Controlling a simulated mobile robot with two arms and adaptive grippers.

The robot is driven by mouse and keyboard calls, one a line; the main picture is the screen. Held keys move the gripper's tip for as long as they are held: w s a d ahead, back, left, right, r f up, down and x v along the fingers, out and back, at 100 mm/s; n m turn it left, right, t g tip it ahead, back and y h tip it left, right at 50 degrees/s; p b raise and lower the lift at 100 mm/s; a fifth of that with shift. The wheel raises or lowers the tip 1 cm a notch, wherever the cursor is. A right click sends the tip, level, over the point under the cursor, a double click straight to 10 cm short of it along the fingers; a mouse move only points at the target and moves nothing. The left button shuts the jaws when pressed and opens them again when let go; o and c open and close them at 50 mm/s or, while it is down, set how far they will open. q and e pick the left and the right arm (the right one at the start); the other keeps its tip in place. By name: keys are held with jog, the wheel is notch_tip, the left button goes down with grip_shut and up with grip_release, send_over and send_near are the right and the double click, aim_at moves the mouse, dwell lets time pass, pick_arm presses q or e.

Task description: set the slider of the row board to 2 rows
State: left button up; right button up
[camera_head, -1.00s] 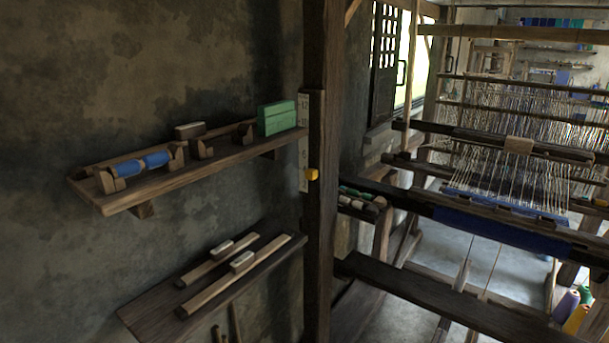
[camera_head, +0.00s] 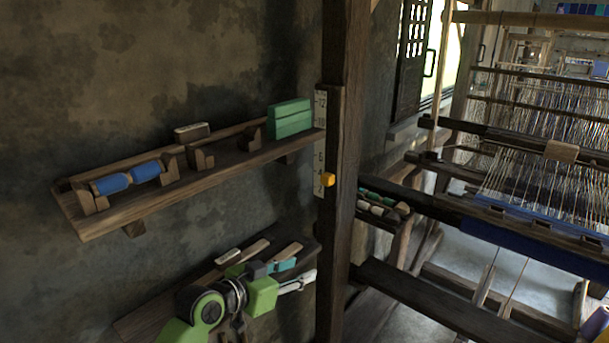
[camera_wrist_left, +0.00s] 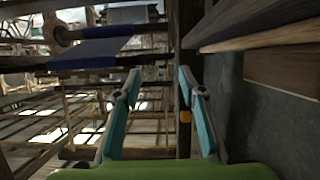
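The row board (camera_head: 320,125) is a pale strip with dark numbers, upright on the wooden post. Its yellow-orange slider (camera_head: 328,180) sits near the lower end, among the low numbers; the exact mark it points to is too small to read surely. My left gripper (camera_head: 303,269) is below and left of the slider, apart from it, in front of the lower shelf. In the left wrist view its two teal-padded fingers (camera_wrist_left: 158,78) are spread with nothing between them held. The slider (camera_wrist_left: 185,116) shows small there, beyond the fingers and close to the right one. My right gripper is out of view.
The upper shelf (camera_head: 190,185) carries blue spools and a green box (camera_head: 290,118), left of the board. The lower shelf (camera_head: 145,318) holds wooden sticks behind my left arm. The post (camera_head: 345,120) stands beside the board. The loom (camera_head: 540,170) fills the right.

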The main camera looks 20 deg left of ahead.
aim_at(324, 177)
pick_arm(q)
jog(key=w+a+r+t+h, duration=0.1)
jog(key=w+a+r+t, duration=0.15)
jog(key=r, duration=0.55)
jog(key=w+a+r+t, duration=0.2)
jog(key=w+r, duration=0.1)
jog(key=r, duration=0.4)
jog(key=shift+g, duration=0.25)
jog(key=p+x, duration=0.2)
jog(key=x, duration=0.9)
jog(key=shift+w+p, duration=0.3)
jog(key=shift+p, duration=0.05)
jog(key=shift+x, duration=0.9)
grip_shut()
